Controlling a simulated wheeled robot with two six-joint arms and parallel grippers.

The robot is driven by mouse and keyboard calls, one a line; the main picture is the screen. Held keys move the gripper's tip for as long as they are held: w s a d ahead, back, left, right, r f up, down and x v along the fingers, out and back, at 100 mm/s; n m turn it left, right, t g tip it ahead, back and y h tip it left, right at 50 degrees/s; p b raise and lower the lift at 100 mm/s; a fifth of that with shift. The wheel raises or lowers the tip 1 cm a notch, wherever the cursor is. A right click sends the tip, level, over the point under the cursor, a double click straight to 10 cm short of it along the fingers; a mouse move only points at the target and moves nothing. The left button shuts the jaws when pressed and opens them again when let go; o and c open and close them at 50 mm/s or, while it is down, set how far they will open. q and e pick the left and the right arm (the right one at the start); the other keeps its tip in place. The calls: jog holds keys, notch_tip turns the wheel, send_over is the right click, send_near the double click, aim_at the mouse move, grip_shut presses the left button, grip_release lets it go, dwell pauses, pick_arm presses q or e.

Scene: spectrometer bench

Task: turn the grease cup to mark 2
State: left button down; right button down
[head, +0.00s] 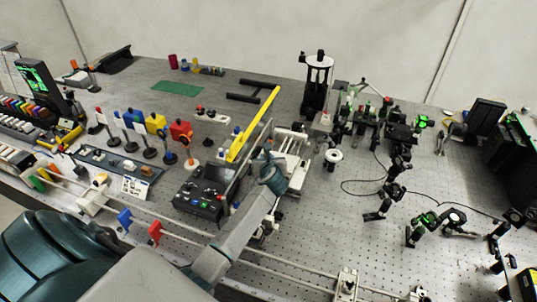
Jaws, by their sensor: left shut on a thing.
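My left arm reaches in from the lower left, and its gripper (268,150) is at the white slide unit (293,147) near the middle of the bench. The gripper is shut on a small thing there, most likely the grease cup. The jaws and wrist hide it, so neither the cup nor its marks can be made out. My right gripper is not in view.
A control box with a screen (200,203) stands just left of my forearm. A long yellow bar (253,125) lies behind it. Filter holders on posts (181,133) stand to the left. Black optics mounts (395,165) and a cable occupy the right. The perforated bench (330,215) is bare right of my forearm.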

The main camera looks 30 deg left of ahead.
pick_arm(q)
jog(key=shift+s+a+m+t+h+p, duration=0.1)
jog(key=shift+a+m+t+h+p, duration=0.1)
jog(key=shift+m+t+h, duration=0.25)
jog(key=shift+s+a+m+t+h+p, duration=0.1)
jog(key=shift+m+t+h+p, duration=0.15)
jog(key=shift+m+h, duration=0.4)
jog(key=c, duration=1.3)
grip_release()
jog(key=shift+c, duration=0.2)
jog(key=shift+d+h, duration=0.1)
jog(key=shift+h, duration=0.2)
jog(key=shift+s+d, duration=0.15)
jog(key=shift+s, duration=0.1)
jog(key=b+v, duration=0.3)
jog(key=v, duration=0.6)
jog(key=shift+s, duration=0.1)
jog(key=shift+s+d+r, duration=0.25)
jog(key=shift+s, duration=0.15)
jog(key=shift+b, duration=0.3)
